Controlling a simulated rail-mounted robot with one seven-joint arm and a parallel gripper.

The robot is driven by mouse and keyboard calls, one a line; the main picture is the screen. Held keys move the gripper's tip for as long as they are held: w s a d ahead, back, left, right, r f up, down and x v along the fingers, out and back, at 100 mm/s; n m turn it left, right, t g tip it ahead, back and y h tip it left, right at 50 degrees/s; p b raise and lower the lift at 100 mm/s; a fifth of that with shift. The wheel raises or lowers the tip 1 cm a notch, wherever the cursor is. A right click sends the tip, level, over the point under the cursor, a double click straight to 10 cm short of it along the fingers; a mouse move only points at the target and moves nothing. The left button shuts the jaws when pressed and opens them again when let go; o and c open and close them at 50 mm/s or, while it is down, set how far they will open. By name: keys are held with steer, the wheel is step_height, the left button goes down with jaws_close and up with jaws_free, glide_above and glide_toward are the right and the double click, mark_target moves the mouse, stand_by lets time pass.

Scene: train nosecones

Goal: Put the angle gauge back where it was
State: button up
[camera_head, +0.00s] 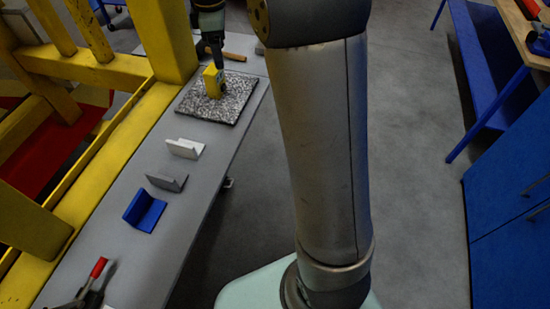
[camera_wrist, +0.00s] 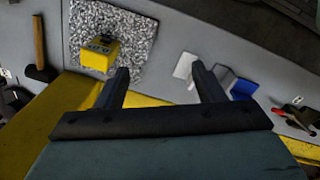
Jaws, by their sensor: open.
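The angle gauge appears to be the yellow block (camera_head: 210,82) on the speckled plate (camera_head: 228,105). In the wrist view the yellow block (camera_wrist: 96,60) shows a dark panel on its top and rests on the speckled plate (camera_wrist: 85,20). My gripper (camera_head: 215,62) hangs from above close to the block in the head view. In the wrist view my gripper (camera_wrist: 160,70) has its two dark fingers wide apart with nothing between them. The block lies beyond the left fingertip there, outside the gap. Whether a finger touches it cannot be told.
On the grey bench (camera_head: 190,215) stand a white angle piece (camera_head: 185,148), a grey one (camera_head: 167,182) and a blue one (camera_head: 145,210). A red-handled tool (camera_head: 98,268) lies at the near end, a hammer (camera_wrist: 39,45) beyond the plate. A yellow frame (camera_head: 120,125) borders the bench.

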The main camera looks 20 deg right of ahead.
steer(key=s+f+m, duration=0.3)
steer(key=s+m, duration=0.2)
steer(key=s, duration=0.5)
steer(key=s+f+m, duration=0.3)
steer(key=s+m, duration=0.1)
steer(key=s, duration=0.6)
steer(key=s+f+m, duration=0.4)
steer(key=s+m, duration=0.1)
steer(key=s, duration=0.5)
steer(key=shift+s+d+m+t, duration=0.25)
steer(key=shift+d+m+t, duration=0.05)
steer(key=shift+d, duration=0.05)
steer(key=shift+f, duration=0.15)
